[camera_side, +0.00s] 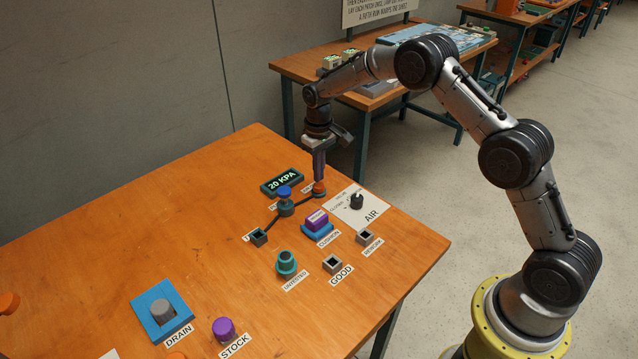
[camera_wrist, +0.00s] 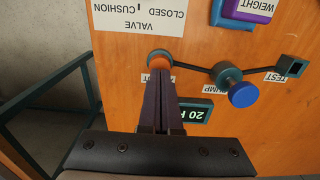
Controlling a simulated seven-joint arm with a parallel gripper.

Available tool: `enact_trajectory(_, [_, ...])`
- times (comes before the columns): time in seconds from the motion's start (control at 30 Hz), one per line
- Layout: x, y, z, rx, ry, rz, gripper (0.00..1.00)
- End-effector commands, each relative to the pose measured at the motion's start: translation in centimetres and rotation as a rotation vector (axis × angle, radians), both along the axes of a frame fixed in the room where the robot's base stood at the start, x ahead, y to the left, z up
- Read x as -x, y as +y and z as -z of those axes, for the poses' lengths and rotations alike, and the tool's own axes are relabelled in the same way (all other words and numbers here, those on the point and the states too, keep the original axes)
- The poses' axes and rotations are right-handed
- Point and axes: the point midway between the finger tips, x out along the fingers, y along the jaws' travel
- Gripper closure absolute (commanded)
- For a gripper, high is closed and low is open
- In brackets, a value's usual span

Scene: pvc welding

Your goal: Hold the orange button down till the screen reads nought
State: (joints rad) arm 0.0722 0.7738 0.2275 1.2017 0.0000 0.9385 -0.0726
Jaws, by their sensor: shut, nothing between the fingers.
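The orange button (camera_side: 319,187) sits on a small dark base on the wooden table, right of the screen. In the wrist view the orange button (camera_wrist: 159,59) shows just beyond my fingertips. My gripper (camera_side: 319,177) is shut and empty, pointing down with its tips at the button's top. They look to be touching it, but I cannot tell how far it is pressed. The screen (camera_side: 282,181) reads 20 KPA in green. In the wrist view the screen (camera_wrist: 195,110) is upside down and partly hidden by my fingers.
A blue-topped valve or pump knob (camera_side: 285,192) stands close left of the button, joined by dark tubing. A white AIR panel (camera_side: 360,205) with a black knob lies to the right. A purple block on a blue cushion (camera_side: 317,226) and a TEST socket (camera_side: 258,237) are nearer.

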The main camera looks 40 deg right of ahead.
Motion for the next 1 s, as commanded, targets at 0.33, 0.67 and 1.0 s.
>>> enact_trajectory(0.33, [0.0,0.0,0.0,0.000,0.000,0.000,1.00])
enact_trajectory(0.67, [0.0,0.0,0.8,0.000,0.002,0.000,1.00])
enact_trajectory(1.0, [0.0,0.0,1.8,0.000,0.000,0.000,1.00])
